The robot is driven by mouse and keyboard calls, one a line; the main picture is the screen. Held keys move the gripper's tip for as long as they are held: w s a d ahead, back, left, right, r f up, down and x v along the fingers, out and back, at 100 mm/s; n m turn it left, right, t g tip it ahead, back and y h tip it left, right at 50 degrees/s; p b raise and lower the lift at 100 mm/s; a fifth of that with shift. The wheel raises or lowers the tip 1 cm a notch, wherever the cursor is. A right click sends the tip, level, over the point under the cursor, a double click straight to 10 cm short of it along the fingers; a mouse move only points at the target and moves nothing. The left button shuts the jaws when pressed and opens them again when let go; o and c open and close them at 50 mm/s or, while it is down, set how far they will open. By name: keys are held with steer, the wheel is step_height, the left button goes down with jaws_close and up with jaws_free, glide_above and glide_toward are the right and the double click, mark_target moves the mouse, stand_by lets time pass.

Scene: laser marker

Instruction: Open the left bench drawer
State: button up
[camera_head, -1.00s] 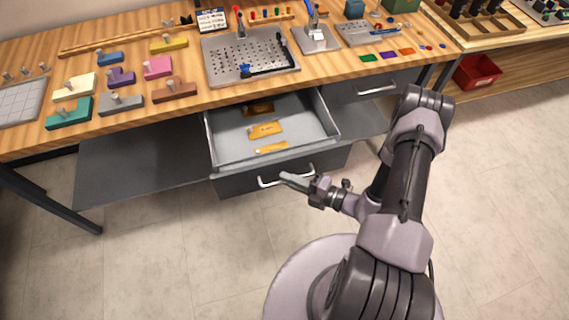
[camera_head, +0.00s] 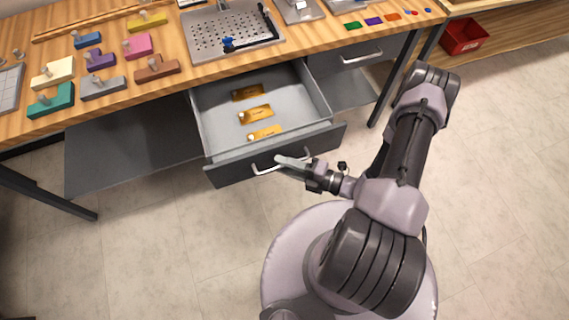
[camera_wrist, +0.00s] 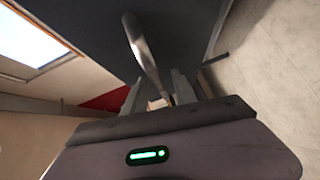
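The left bench drawer (camera_head: 215,172) stands pulled well out from under the bench in the head view, with its grey interior exposed. Several orange labelled pieces (camera_head: 255,114) lie inside it. Its curved metal handle (camera_head: 262,170) is on the dark front. My gripper (camera_head: 283,161) is at the right part of this handle. The exact finger contact is partly hidden.
The wooden bench top (camera_head: 185,88) carries coloured blocks and a perforated plate (camera_head: 222,30). A second drawer (camera_head: 345,70) to the right is closed. A bench leg (camera_head: 400,80) stands right of it. A red bin (camera_head: 464,36) is at upper right. The floor in front is clear.

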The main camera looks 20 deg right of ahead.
stand_by(0.4)
steer(key=p+v, duration=0.3)
steer(key=v, duration=1.4)
steer(key=shift+d, duration=0.2)
steer(key=shift+s, duration=0.1)
steer(key=w+a+r+n+g+h, duration=0.25)
steer(key=r+n+g, duration=0.25)
steer(key=r+n, duration=0.5)
steer(key=w+a+r+n+g+h, duration=0.1)
steer(key=w+r+n+g, duration=0.4)
steer(key=r+n, duration=0.5)
steer(key=s+a+r+n+t+h+b, duration=0.1)
steer(key=s+a+r+n+t+h, duration=0.1)
steer(key=a+r+n, duration=0.4)
steer(key=s+a+r+n+t+h, duration=0.2)
steer(key=a+r+n, duration=0.4)
steer(key=r+n, duration=0.4)
steer(key=s+n+h, duration=0.1)
steer(key=n+h, duration=0.1)
steer(key=n, duration=0.4)
steer(key=shift+a+b, duration=0.35)
steer(key=shift+a, duration=0.05)
